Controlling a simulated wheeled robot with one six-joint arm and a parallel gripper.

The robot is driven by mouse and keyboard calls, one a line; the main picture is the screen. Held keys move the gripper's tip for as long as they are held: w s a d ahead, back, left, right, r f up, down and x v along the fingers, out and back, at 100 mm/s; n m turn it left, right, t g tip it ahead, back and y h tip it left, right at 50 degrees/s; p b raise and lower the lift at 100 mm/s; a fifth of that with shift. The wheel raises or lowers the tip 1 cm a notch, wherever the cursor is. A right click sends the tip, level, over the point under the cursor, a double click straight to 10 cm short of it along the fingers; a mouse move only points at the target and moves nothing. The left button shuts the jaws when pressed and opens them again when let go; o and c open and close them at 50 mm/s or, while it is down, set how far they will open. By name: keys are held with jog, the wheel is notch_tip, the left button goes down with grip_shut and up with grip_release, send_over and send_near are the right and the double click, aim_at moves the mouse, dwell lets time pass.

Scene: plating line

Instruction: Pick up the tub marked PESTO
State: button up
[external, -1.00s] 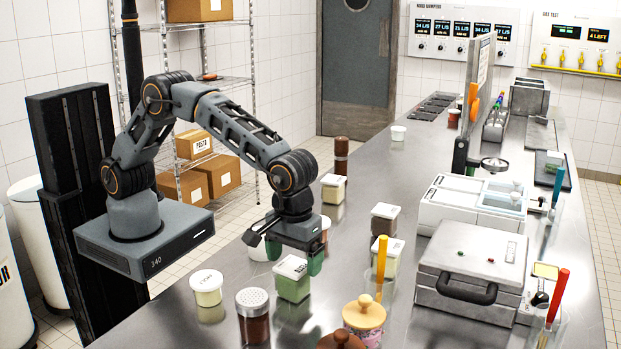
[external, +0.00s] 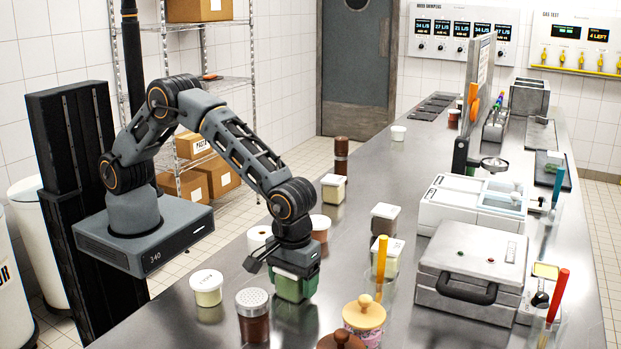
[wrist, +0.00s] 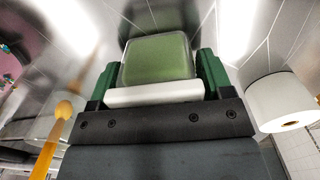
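A square tub with green contents and a white lid (external: 289,289) stands on the steel counter, under my gripper (external: 294,271). Its lid is mostly hidden by my gripper, and I cannot read its marking. In the wrist view the green tub (wrist: 157,60) lies between the two green fingers of my gripper (wrist: 160,80), one on each side. The fingers look open around it, with very little room at the sides. The tub appears to rest on the counter.
A round white-lidded tub (external: 207,287) and a shaker (external: 252,315) stand close to the left and front. A white roll-like item (wrist: 283,103) is near the right finger in the wrist view. A cup with an orange-handled tool (external: 381,262) and a wooden-lidded jar (external: 364,316) stand to the right.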

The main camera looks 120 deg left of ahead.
jog(key=c, duration=0.7)
jog(key=shift+r, duration=0.1)
